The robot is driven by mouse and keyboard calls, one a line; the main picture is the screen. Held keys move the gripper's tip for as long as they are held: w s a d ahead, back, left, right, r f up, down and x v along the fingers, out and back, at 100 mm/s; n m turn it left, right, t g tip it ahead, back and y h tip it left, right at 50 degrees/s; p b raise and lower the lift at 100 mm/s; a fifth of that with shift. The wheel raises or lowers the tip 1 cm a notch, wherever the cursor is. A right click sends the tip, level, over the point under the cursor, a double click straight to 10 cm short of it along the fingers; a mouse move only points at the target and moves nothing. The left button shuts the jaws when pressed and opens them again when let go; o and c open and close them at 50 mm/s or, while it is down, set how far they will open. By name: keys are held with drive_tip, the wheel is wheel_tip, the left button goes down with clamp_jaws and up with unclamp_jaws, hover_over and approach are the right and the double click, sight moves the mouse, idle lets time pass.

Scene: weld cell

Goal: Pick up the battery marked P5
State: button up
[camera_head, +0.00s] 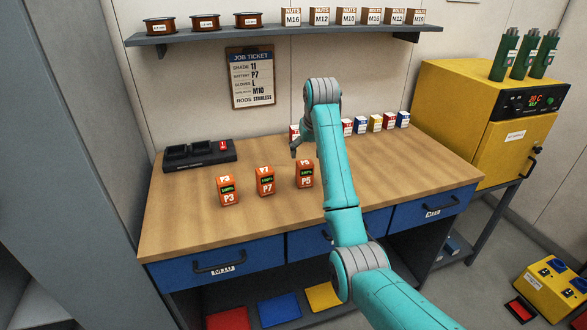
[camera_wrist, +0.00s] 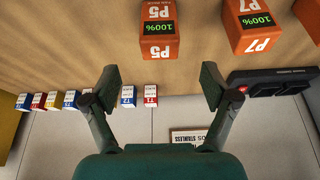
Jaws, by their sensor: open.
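The orange battery marked P5 (camera_head: 305,174) stands upright on the wooden bench, the rightmost of three batteries. In the wrist view the P5 battery (camera_wrist: 159,30) shows at the top, upside down, with its green 100% display and label visible. My gripper (camera_head: 299,149) hangs above the bench beside and behind P5. In the wrist view my gripper (camera_wrist: 160,88) has its two fingers spread wide with nothing between them. P5 is beyond the fingertips and apart from them.
Batteries P7 (camera_head: 265,181) and P3 (camera_head: 228,191) stand left of P5. A black charger (camera_head: 200,156) sits at the back left. Several small boxes (camera_head: 375,123) line the bench's back edge, partly behind my arm. A job ticket (camera_head: 251,77) hangs on the wall. The bench front is clear.

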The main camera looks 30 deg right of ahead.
sight(305, 163)
drive_tip(key=x, duration=1)
drive_tip(key=shift+w+d+f, duration=0.1)
drive_tip(key=shift+w+d, duration=0.05)
drive_tip(key=shift+w, duration=0.25)
drive_tip(key=c, duration=1.5)
drive_tip(key=shift+c, duration=0.2)
